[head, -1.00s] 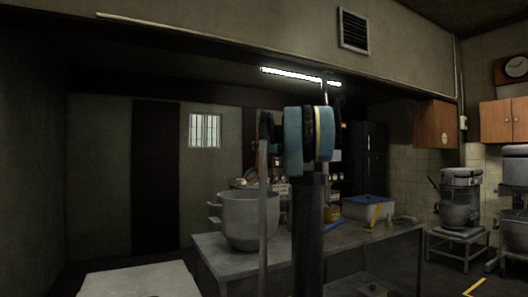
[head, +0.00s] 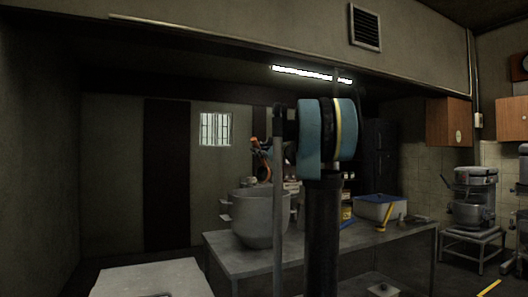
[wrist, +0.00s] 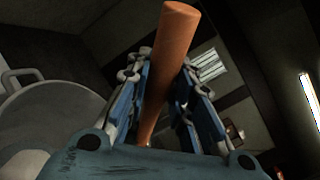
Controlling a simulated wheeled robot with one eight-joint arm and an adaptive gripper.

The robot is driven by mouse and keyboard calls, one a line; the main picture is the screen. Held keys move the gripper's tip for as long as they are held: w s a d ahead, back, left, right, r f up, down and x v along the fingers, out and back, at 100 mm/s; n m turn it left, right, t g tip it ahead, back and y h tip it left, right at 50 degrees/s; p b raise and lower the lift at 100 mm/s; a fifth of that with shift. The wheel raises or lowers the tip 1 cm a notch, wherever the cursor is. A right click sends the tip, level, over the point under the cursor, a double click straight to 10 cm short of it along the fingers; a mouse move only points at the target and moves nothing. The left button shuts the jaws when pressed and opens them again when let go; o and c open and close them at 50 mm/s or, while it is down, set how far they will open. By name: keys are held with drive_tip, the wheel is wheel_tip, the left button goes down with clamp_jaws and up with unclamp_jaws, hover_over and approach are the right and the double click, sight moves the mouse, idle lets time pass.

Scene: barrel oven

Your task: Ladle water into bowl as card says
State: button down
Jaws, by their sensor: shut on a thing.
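My gripper (wrist: 163,80) is shut on an orange-brown, round handle (wrist: 172,45), which stands up tilted between its fingers in the wrist view. In the head view the orange handle shows small (head: 255,143), just above and behind the rim of a large grey pot (head: 258,222). The pot also shows at the left of the wrist view (wrist: 45,105), beside the gripper. The handle's lower end is hidden, so I cannot tell whether a ladle cup is on it or holds water. I cannot make out a bowl or a card.
The pot stands on a grey metal table (head: 225,258). A blue-lidded box (head: 378,207) and a yellow-handled item (head: 386,217) are at its right. A pale table top (head: 150,280) is at the front left. Mixers (head: 470,205) stand further right. My arm hides the table's middle.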

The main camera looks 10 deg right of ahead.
drive_tip(key=s+a+f+n, duration=0.3)
drive_tip(key=f+n, duration=0.2)
drive_tip(key=shift+a+f+n+y, duration=0.2)
drive_tip(key=shift+a+n+y, duration=0.1)
idle(0.4)
idle(0.9)
